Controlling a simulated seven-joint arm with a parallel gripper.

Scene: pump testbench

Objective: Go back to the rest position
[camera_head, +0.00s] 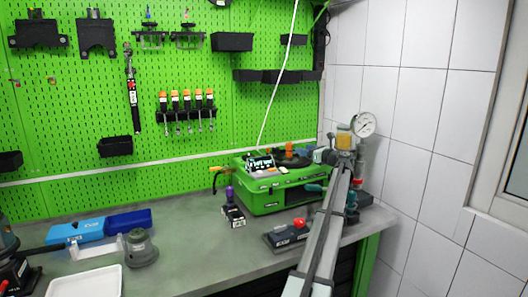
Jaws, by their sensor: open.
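My grey arm reaches up from the bottom edge, right of centre, over the front of the bench. My gripper (319,156) is at its far end, small in the picture, beside the right end of the green pump testbench (262,200). It is open and I see nothing held in it. The finger details are hard to make out. The testbench stands on the grey workbench (190,237), with a small lit display (261,162) and an orange knob (289,147) on top.
A pressure gauge (363,124) stands close behind my arm's end, near the white tiled wall (420,110). A red-knobbed box (286,236) lies left of my arm. A purple-topped item (232,208), a blue case (100,228) and a white tray (88,283) are farther left.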

